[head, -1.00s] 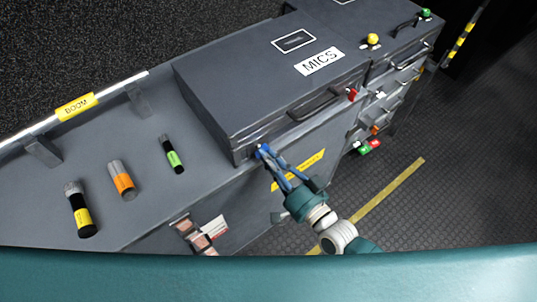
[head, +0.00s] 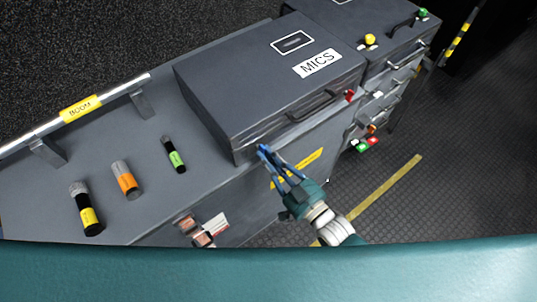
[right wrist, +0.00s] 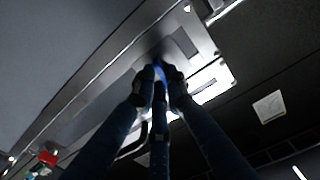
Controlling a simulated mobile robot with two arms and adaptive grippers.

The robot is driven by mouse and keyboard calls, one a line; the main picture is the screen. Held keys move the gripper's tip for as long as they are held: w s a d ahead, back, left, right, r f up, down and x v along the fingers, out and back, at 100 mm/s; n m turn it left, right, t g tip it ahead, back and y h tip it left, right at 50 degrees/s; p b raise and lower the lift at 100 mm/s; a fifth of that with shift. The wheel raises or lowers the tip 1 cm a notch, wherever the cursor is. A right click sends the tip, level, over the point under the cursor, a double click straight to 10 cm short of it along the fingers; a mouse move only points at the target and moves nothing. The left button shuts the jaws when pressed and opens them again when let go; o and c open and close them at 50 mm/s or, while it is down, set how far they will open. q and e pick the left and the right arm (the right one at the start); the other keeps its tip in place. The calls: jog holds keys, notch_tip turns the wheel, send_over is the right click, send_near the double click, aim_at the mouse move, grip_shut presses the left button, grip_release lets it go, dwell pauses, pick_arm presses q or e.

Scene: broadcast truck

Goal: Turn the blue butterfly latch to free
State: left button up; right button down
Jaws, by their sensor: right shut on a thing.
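The blue butterfly latch (head: 261,148) is on the front face of the dark grey MICS case (head: 235,80), near its left front corner. My right gripper (head: 266,154) reaches it from the lower right, with its fingertips at the latch. In the right wrist view the fingers (right wrist: 160,90) close around a blue piece, the latch (right wrist: 159,72), against a bright metal plate. The fingers hide most of the latch, so its exact angle cannot be told. The case lid is down. My left gripper is not in view.
A red latch (head: 350,95) is at the case's right front, beyond the handle (head: 312,108). A second case with yellow (head: 370,40) and green knobs is at right.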

jog(key=shift+n, duration=0.4)
jog(key=c, duration=1.8)
grip_release()
jog(key=shift+o, duration=0.2)
jog(key=v, duration=1.2)
